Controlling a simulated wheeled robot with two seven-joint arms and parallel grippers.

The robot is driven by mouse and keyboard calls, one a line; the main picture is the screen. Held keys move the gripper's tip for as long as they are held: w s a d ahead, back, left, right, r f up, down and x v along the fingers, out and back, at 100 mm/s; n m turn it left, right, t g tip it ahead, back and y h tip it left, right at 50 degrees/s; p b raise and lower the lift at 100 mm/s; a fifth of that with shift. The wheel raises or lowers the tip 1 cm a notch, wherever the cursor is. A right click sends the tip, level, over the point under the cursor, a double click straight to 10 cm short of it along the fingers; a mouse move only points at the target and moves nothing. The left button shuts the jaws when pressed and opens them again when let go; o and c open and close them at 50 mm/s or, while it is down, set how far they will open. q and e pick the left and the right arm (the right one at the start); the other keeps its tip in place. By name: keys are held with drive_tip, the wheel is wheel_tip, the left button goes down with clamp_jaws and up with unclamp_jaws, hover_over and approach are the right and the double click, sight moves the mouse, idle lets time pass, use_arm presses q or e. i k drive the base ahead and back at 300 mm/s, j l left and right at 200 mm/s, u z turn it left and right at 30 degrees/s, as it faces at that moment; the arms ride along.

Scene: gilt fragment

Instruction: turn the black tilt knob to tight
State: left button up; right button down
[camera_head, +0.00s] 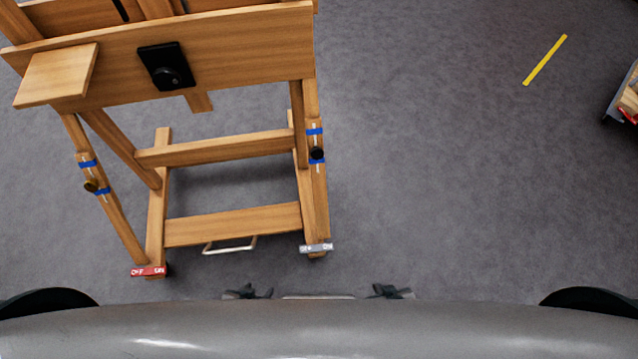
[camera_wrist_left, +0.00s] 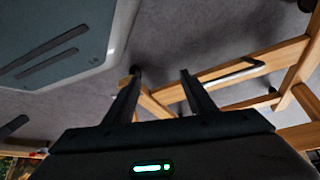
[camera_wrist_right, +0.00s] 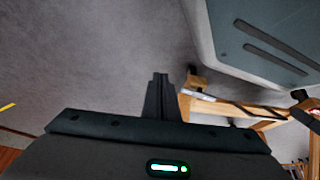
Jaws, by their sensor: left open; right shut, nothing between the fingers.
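A wooden easel stands in front of me in the head view. A round black knob (camera_head: 317,153) sits on its right leg between two blue tape bands. Another black knob (camera_head: 168,77) sits on a black plate on the wide upper board. I cannot tell from any label which is the tilt knob. My left gripper (camera_head: 247,292) is low by my base, open and empty in the left wrist view (camera_wrist_left: 160,75). My right gripper (camera_head: 392,291) is also low, shut and empty in the right wrist view (camera_wrist_right: 160,77). Both are apart from the easel.
A brass knob (camera_head: 91,186) sits on the easel's left leg between blue bands. A red OFF/ON tag (camera_head: 148,271) and a grey one (camera_head: 316,247) mark the feet. A pale handle (camera_head: 230,246) lies low between them.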

sight(317, 153)
drive_tip(key=k+l+u, duration=0.1)
drive_tip(key=l, duration=0.3)
drive_tip(key=k+l, duration=0.1)
drive_tip(key=l, duration=0.3)
drive_tip(key=k+l+u, duration=0.15)
drive_tip(key=l, duration=0.25)
drive_tip(key=k+l+u, duration=0.1)
drive_tip(key=l, duration=0.3)
drive_tip(key=k+l, duration=0.15)
drive_tip(key=l, duration=0.2)
drive_tip(key=l+u, duration=0.05)
